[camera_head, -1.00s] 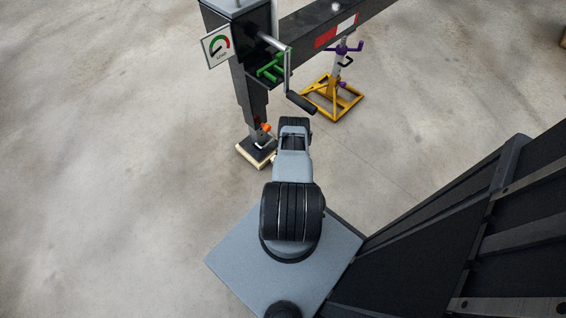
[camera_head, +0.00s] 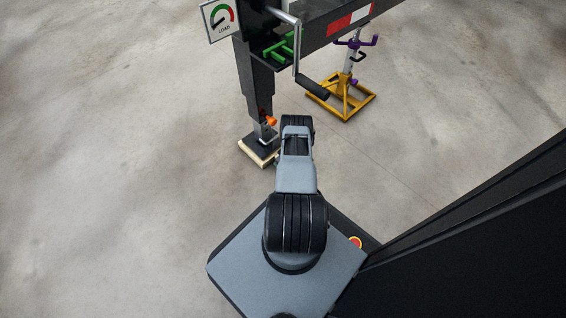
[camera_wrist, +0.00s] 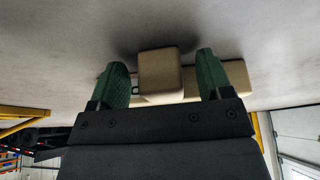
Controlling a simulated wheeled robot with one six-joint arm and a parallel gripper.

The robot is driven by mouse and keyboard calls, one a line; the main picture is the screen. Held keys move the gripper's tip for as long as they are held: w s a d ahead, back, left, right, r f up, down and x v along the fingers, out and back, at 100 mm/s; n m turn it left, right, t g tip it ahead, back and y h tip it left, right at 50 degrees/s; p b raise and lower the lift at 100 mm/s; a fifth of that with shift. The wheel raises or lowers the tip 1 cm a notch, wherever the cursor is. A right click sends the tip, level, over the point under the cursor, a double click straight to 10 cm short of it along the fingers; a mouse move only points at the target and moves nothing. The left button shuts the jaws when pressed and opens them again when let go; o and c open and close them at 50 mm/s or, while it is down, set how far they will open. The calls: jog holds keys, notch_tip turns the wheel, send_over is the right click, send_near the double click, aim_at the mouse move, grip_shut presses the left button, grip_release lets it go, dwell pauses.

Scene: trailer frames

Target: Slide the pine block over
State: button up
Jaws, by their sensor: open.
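A pale wood block (camera_head: 252,154) lies on the floor under the dark foot plate of the trailer leg (camera_head: 257,80) in the head view. In the wrist view, which looks upside down, a pale block (camera_wrist: 160,72) sits between my gripper's (camera_wrist: 163,78) two green fingers. Clear gaps show on both sides of it. A wider pale piece (camera_wrist: 236,76) lies behind the fingers. I cannot tell whether the two pale pieces are joined, or which is the pine block. My gripper is open. In the head view my arm hides the gripper.
A crank handle (camera_head: 313,88) hangs off the leg, with a green part (camera_head: 280,47) beside it. A load gauge (camera_head: 220,17) is at upper left. A yellow stand (camera_head: 345,98) with purple knobs stands to the right. The floor to the left is clear.

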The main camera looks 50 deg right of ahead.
jog(key=shift+c, duration=0.4)
grip_shut()
dwell(0.4)
